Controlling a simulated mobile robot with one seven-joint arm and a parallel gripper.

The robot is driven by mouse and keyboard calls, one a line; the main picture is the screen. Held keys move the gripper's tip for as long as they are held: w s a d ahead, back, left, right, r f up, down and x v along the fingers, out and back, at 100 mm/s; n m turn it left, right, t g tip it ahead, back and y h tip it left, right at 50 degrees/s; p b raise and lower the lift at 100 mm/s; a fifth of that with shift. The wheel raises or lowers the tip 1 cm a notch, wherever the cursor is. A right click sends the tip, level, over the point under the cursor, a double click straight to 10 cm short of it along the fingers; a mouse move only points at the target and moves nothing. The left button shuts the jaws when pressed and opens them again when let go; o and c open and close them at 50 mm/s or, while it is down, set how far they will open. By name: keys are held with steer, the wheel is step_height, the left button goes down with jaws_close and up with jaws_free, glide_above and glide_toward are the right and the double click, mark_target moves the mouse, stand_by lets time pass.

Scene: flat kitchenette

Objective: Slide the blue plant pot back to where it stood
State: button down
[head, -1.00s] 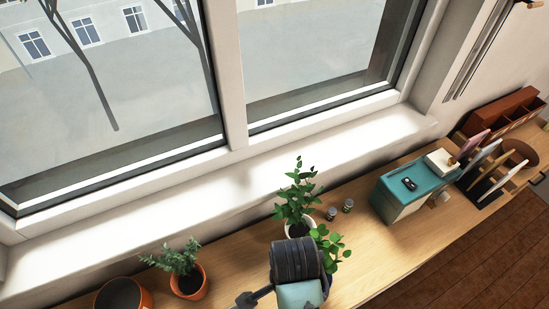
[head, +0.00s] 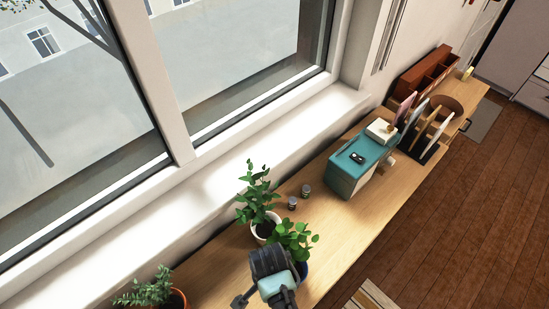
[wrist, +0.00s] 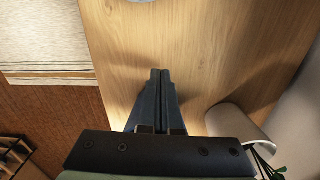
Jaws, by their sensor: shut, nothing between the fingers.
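The blue plant pot (head: 302,270) shows only as a dark blue edge in the head view, under a leafy green plant (head: 293,238). My arm hides much of it. It stands on the wooden counter (head: 345,232), in front of a white pot (head: 262,229) with a taller plant. In the wrist view my gripper (wrist: 160,75) is shut and empty, with its fingers over bare wood near the counter's edge. I cannot make out the blue pot there.
Two small jars (head: 298,197) stand behind the plants. A teal box (head: 357,168), a rack and a brown organiser (head: 425,75) stand further along the counter. An orange pot (head: 175,299) is at the lower left. The window sill runs behind; a striped rug (head: 372,297) lies on the floor.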

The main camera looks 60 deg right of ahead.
steer(key=shift+s+d, duration=0.15)
steer(key=shift+d, duration=0.5)
steer(key=s+d, duration=0.1)
steer(key=d, duration=0.3)
steer(key=s+d+b, duration=0.1)
steer(key=s+d, duration=0.1)
steer(key=d, duration=0.3)
steer(key=s+d, duration=0.1)
steer(key=d, duration=0.4)
steer(key=shift+s+f+b, duration=0.1)
steer(key=shift+s+b, duration=0.1)
steer(key=shift+b, duration=0.2)
steer(key=shift+s+d, duration=0.2)
steer(key=shift+d, duration=0.25)
